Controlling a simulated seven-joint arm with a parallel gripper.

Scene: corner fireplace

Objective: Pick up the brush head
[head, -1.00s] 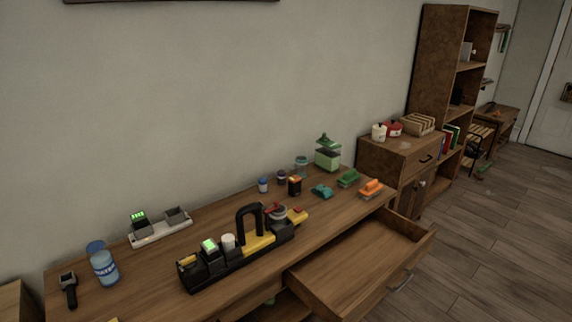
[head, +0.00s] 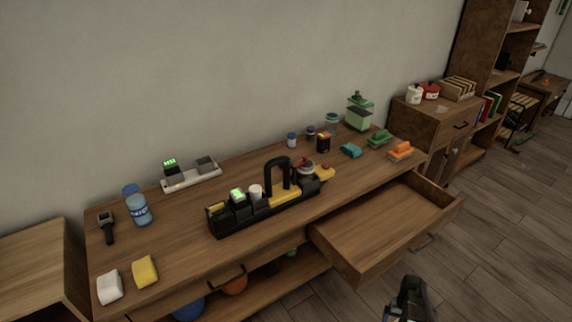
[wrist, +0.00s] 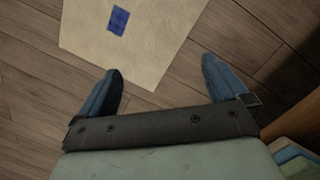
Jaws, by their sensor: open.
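I cannot tell for sure which item is the brush head. Small brush-like pieces lie at the right end of the wooden table: a teal one (head: 350,150), a green one (head: 379,139) and an orange one (head: 400,151). A black and yellow caddy (head: 245,216) with an arched handle stands mid-table; a round grey and red piece (head: 306,168) sits at its right end. My gripper (wrist: 162,72) is open and empty, its blue fingers spread above the floor in the wrist view. In the head view, part of my arm shows at the bottom right, in front of the table.
An open, empty-looking drawer (head: 385,224) juts from the table's right front. A beige mat (wrist: 150,45) lies on the floor.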

